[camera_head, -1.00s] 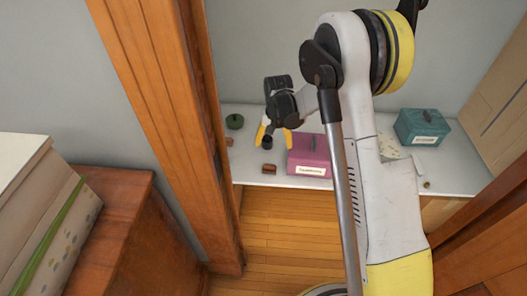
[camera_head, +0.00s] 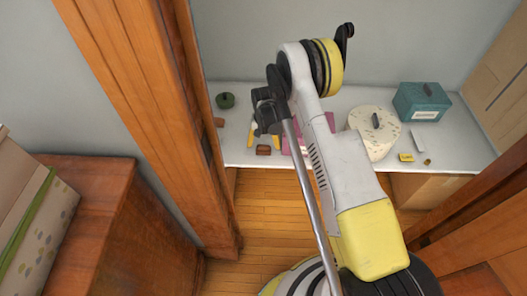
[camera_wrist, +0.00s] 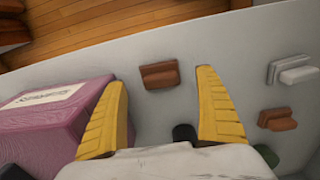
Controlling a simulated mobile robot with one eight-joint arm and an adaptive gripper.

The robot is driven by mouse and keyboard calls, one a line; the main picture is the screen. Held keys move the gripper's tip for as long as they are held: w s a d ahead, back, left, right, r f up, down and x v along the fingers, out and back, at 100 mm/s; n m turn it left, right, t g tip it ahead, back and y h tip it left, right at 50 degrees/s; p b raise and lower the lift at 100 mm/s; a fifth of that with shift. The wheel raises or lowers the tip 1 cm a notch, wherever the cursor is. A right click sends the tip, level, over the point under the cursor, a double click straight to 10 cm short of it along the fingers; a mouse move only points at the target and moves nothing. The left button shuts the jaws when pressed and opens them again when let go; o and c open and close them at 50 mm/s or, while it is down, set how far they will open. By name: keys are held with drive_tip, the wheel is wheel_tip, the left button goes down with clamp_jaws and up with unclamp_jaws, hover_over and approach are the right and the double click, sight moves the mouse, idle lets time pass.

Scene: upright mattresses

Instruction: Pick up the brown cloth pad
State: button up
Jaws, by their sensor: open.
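A small dark brown block-like pad (camera_wrist: 160,75) with a ridge along it lies on the white shelf, ahead of and between my fingertips in the wrist view. It also shows near the shelf's front edge in the head view (camera_head: 263,150). A second, redder brown pad (camera_wrist: 278,119) lies to its right in the wrist view; I cannot tell from looks alone which is cloth. My gripper (camera_head: 264,137) is open and empty, its yellow fingers (camera_wrist: 163,88) apart, above the shelf and close to the dark brown pad. No contact is visible.
A pink labelled box (camera_wrist: 50,118) stands close by my left finger in the wrist view. A white pad (camera_wrist: 291,70) lies at the right. The shelf (camera_head: 330,105) also holds a round cream tin (camera_head: 378,140) and a teal box (camera_head: 421,103). A wooden post (camera_head: 150,120) stands left.

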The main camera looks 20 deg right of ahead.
sight(263, 147)
wheel_tip(263, 147, down, 4)
drive_tip(key=shift+r+b, duration=0.1)
drive_tip(key=shift+b, duration=0.55)
drive_tip(key=shift+r, duration=0.1)
drive_tip(key=c, duration=1.3)
drive_tip(key=shift+r, duration=0.1)
drive_tip(key=shift+r+p, duration=0.3)
drive_tip(key=shift+p, duration=0.05)
drive_tip(key=shift+c, duration=0.6)
wheel_tip(263, 147, up, 9)
drive_tip(key=p, duration=0.4)
drive_tip(key=shift+r, duration=0.15)
